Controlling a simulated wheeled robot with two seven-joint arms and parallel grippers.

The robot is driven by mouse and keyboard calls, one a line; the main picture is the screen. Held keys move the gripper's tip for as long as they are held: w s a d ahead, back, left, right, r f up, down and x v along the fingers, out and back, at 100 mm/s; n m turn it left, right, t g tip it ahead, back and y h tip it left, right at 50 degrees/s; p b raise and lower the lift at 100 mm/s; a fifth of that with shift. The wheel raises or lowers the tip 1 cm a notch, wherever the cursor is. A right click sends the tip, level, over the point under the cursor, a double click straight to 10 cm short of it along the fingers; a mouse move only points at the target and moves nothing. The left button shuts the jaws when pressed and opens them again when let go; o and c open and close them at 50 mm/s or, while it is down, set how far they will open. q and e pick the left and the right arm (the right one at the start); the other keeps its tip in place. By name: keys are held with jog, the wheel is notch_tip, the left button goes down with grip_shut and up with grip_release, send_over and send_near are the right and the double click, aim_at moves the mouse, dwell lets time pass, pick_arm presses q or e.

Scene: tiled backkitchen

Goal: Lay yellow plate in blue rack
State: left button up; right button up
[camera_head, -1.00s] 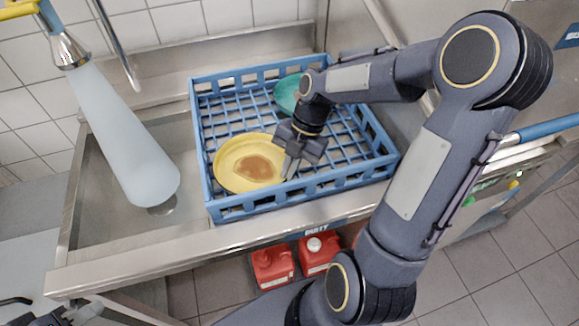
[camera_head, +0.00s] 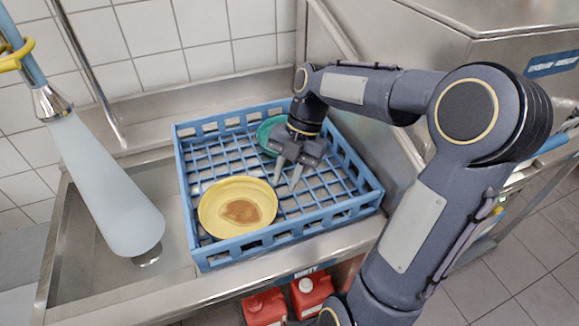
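The yellow plate (camera_head: 211,212) lies in the front left part of the blue rack (camera_head: 222,252), face up, with a brown stain in its middle. It seems to rest on the rack's grid. My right gripper (camera_head: 284,183) is over the rack, to the right of and behind the plate. Its two fingers are apart with nothing between them, pointing down, and it is clear of the plate. My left gripper is not in the picture.
A teal plate (camera_head: 268,131) lies at the back of the rack, partly behind my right gripper. A spray hose (camera_head: 105,185) with a pale cone hangs over the sink on the left. Red canisters (camera_head: 265,308) stand below the counter.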

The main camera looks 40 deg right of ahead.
jog(key=s+a+r+m+t, duration=0.1)
jog(key=s+m, duration=0.1)
jog(key=m, duration=0.2)
jog(key=s+a+r+m+t, duration=0.1)
jog(key=s+m, duration=0.1)
jog(key=m, duration=0.2)
jog(key=s+a+r+m+t+h, duration=0.1)
jog(key=s+m, duration=0.2)
jog(key=m, duration=0.1)
jog(key=shift+s+a+r, duration=0.1)
jog(key=shift+a+r, duration=0.15)
jog(key=shift+r, duration=0.05)
jog(key=s+a+f+m+t, duration=0.3)
jog(key=s+m, duration=0.3)
jog(key=m, duration=0.8)
jog(key=shift+s+a+f+t, duration=0.3)
jog(key=shift+a, duration=0.25)
